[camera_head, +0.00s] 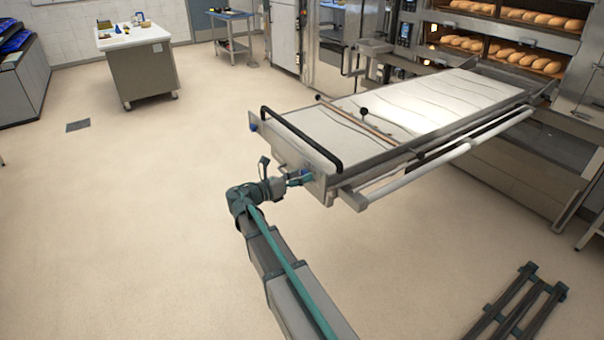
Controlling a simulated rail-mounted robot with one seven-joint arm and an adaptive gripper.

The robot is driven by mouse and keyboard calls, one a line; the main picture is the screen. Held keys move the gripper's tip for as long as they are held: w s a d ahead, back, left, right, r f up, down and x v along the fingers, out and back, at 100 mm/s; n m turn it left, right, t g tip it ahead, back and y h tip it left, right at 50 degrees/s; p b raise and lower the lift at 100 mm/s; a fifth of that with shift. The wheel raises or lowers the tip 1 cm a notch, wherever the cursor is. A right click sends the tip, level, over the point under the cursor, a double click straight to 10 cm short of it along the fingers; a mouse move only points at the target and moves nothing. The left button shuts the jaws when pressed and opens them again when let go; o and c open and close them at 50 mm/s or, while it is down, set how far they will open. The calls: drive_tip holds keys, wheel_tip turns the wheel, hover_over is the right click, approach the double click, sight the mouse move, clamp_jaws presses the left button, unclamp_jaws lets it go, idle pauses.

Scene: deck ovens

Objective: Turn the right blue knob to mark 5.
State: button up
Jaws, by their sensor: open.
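The right blue knob (307,174) is on the near end face of the long loader table (268,136). It is small and partly hidden by my gripper, so its mark cannot be read. A second blue knob (253,127) is at the left end of the same face. My gripper (298,180) is open, at the end of my arm coming up from the bottom, with its fingers pointing right at the right knob. I cannot tell whether the fingers touch it or stand around it.
A black handle bar (300,139) arches over the loader's near end. Pale side rails (425,171) run along its right side toward ovens with bread loaves (550,20). A dark slatted rack (517,308) lies at bottom right. The floor left of my arm is clear.

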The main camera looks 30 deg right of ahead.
drive_tip(key=shift+d, duration=0.35)
drive_tip(key=shift+c, duration=0.3)
drive_tip(key=c, duration=1.1)
